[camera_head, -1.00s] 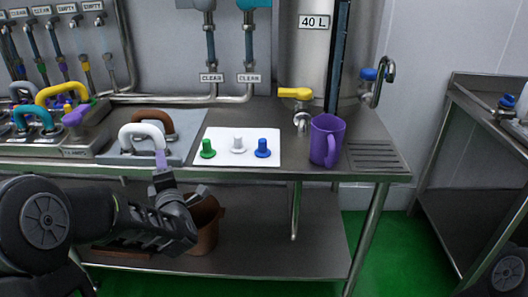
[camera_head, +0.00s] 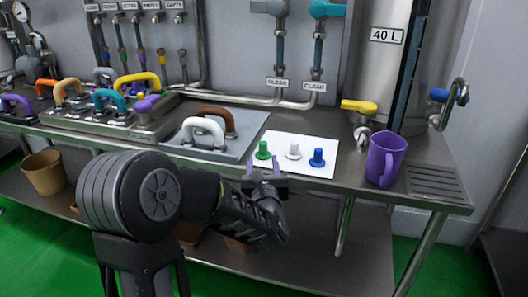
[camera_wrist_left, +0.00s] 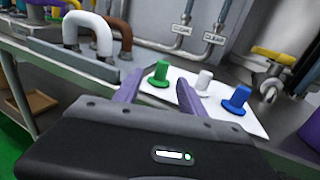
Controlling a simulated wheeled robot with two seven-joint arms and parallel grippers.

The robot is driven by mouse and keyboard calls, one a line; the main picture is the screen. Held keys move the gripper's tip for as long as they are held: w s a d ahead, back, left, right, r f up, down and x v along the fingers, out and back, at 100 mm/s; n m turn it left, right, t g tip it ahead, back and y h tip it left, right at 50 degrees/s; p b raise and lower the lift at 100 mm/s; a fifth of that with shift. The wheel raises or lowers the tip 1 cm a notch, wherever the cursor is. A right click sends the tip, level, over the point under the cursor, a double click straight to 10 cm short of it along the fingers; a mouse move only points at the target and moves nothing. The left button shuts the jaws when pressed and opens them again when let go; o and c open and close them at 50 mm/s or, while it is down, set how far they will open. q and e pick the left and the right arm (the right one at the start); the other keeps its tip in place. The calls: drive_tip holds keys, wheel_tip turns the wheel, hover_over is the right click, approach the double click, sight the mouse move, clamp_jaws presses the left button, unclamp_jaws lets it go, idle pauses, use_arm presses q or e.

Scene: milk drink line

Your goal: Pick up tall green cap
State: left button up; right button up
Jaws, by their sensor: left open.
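The tall green cap (camera_head: 263,150) stands upright on a white sheet (camera_head: 322,172) on the steel counter, leftmost of three caps. A white cap (camera_head: 294,151) and a blue cap (camera_head: 317,157) stand to its right. My left gripper (camera_head: 264,166) is open and empty, with its purple fingers at the counter's front edge, just in front of the green cap. In the left wrist view the green cap (camera_wrist_left: 160,74) shows beyond and between the two fingertips (camera_wrist_left: 158,88), apart from them. My right gripper is not in view.
A white handle (camera_head: 204,131) and a brown handle (camera_head: 216,117) rise from a grey plate left of the sheet. A purple mug (camera_head: 385,160) stands to the right, below a yellow tap lever (camera_head: 359,106). Pipes and a steel tank stand behind.

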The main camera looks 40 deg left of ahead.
sight(263, 147)
use_arm(q)
drive_tip(key=shift+x, duration=1.3)
drive_tip(key=shift+d+p+x, duration=0.25)
drive_tip(key=shift+p+x, duration=0.65)
drive_tip(key=shift+x, duration=1.75)
drive_tip(key=shift+w, duration=0.2)
clamp_jaws()
